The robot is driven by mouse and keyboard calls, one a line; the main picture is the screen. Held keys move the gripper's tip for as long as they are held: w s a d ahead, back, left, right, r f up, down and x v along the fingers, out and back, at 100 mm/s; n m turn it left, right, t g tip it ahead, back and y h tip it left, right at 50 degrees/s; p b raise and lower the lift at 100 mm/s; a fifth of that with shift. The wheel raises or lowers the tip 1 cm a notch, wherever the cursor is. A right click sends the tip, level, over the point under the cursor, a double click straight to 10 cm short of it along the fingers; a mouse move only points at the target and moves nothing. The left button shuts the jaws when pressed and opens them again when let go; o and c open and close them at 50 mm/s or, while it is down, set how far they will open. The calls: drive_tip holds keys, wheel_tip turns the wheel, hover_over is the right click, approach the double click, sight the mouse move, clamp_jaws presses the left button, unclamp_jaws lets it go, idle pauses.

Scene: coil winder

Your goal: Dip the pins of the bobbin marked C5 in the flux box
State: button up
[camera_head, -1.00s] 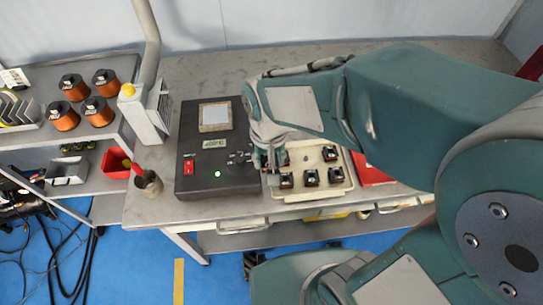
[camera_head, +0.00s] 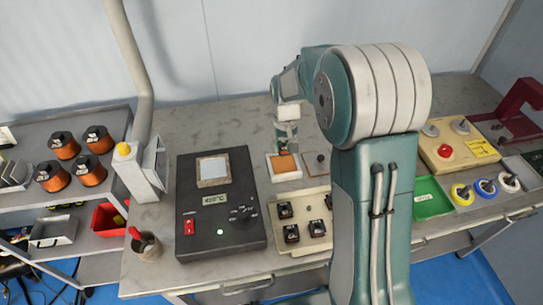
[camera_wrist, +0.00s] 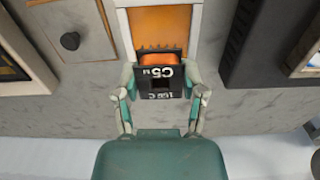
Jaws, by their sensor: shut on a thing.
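My gripper (camera_wrist: 162,92) is shut on the bobbin marked C5 (camera_wrist: 160,72), a black block with white marking and orange winding; the marking reads upside down in the wrist view. The flux box (camera_wrist: 165,22) is a white-rimmed box with orange inside, just beyond the bobbin in that view.
A black heated unit (camera_head: 215,235) with a lit display stands left of the flux box. A cream tray (camera_head: 296,250) with several bobbins is in front. A grey plate with a dark knob (camera_head: 320,158) lies right of the flux box. A green tray (camera_head: 430,192) and coloured spools are farther right.

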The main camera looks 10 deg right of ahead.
sight(283, 165)
drive_tip(key=shift+w+d+f, duration=0.15)
drive_tip(key=shift+a+f, duration=0.15)
drive_tip(key=shift+f, duration=0.7)
drive_tip(key=shift+a+f, duration=0.1)
drive_tip(key=shift+f, duration=1.15)
drive_tip(key=shift+f, duration=0.7)
drive_tip(key=shift+r, duration=0.1)
drive_tip(key=shift+r, duration=2.65)
